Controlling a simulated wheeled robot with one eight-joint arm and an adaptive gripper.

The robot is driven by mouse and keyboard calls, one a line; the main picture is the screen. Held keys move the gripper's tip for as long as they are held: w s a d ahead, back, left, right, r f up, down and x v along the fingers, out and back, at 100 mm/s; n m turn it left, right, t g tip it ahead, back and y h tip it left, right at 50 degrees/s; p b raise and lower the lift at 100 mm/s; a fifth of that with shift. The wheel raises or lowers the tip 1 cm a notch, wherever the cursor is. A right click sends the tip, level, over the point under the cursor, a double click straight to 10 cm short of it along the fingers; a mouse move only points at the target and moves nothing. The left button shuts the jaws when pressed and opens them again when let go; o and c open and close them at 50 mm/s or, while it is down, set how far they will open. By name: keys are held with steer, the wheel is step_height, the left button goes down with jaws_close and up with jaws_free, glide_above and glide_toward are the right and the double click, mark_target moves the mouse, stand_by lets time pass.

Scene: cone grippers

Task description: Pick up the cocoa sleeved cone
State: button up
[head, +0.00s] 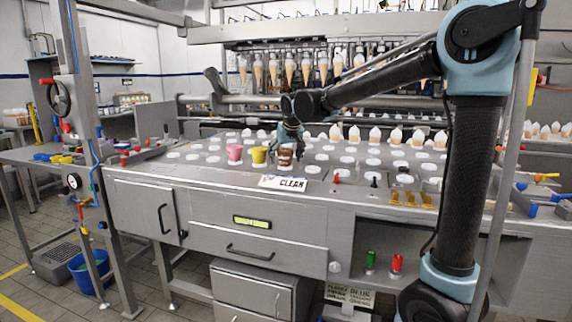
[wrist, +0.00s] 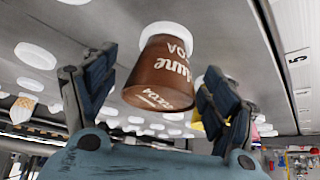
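The cocoa sleeved cone (head: 286,158) is a brown cup-like piece with pale lettering, standing on the steel table at the right end of a short row of coloured cups. In the wrist view the brown sleeve (wrist: 160,72) lies between my two fingers, beside a white round piece at its far end. My gripper (head: 289,136) is over the cone in the head view and hides part of its top. In the wrist view my gripper (wrist: 158,85) is open, with its fingers on either side of the sleeve and visible gaps to it.
A yellow cup (head: 259,156) and a pink cup (head: 235,153) stand close to the left. A white CLEAN sign (head: 283,183) lies just in front. White discs (head: 316,169) dot the table. Cones with white tops (head: 354,134) stand behind to the right.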

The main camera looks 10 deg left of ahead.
steer(key=c, duration=1.1)
steer(key=shift+c, duration=0.2)
steer(key=shift+r, duration=0.1)
